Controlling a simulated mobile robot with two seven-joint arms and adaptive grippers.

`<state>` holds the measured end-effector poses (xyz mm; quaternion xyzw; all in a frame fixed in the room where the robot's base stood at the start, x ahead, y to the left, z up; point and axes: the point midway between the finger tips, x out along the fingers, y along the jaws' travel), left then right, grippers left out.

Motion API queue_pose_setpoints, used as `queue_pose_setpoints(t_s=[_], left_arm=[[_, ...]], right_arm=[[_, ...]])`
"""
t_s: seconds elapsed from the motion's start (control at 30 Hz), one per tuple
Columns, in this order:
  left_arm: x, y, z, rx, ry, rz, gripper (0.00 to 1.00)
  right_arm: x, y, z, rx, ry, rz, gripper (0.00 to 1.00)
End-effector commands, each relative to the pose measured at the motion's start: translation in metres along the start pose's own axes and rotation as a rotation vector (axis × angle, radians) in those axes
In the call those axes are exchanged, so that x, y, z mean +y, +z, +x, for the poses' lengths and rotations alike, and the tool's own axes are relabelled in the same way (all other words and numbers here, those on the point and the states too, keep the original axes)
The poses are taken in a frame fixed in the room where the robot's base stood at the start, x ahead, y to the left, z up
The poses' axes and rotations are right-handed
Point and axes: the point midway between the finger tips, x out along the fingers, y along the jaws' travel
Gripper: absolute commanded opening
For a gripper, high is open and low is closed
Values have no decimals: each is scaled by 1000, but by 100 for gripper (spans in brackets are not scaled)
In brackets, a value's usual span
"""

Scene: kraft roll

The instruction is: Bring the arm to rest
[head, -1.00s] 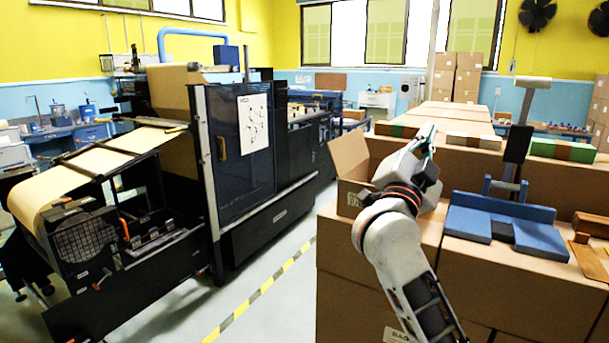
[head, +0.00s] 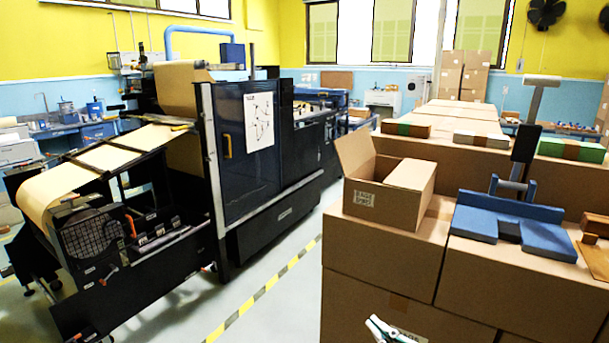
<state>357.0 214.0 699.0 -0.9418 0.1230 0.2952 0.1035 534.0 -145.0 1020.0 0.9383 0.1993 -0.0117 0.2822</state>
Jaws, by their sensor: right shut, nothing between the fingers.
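My right gripper (head: 388,329) shows only in part at the bottom edge of the head view. Its fingers are shut and empty. It is in front of the stacked cardboard boxes, low down and apart from the things on top. The rest of my right arm is out of the picture. My left gripper is not in view.
An open carton (head: 398,197) stands on the big boxes (head: 380,250). A blue fixture with a grey post (head: 508,222) stands to its right, beside wooden pieces (head: 597,224). A dark machine with kraft paper (head: 240,140) fills the left, across a clear floor strip.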

Motion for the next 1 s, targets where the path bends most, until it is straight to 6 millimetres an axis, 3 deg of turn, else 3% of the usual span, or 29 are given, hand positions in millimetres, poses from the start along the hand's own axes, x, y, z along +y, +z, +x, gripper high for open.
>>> queue_pose_setpoints(t_s=[0.03,0.1,0.2,0.3,0.5,0.83,1.0], left_arm=[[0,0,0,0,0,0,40],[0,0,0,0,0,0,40],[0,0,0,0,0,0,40],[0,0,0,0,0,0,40],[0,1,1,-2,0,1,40],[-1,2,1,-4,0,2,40],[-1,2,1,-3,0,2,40]], right_arm=[[-9,32,-14,-108,-21,-16,0],[-16,75,-37,-259,-38,-35,0],[-20,126,-73,-455,-43,-58,0],[-18,162,-106,-605,-33,-73,0],[-10,204,-158,-811,-3,-99,0],[7,242,-233,-1061,63,-136,0],[-14,251,-216,-1005,42,-86,0]])
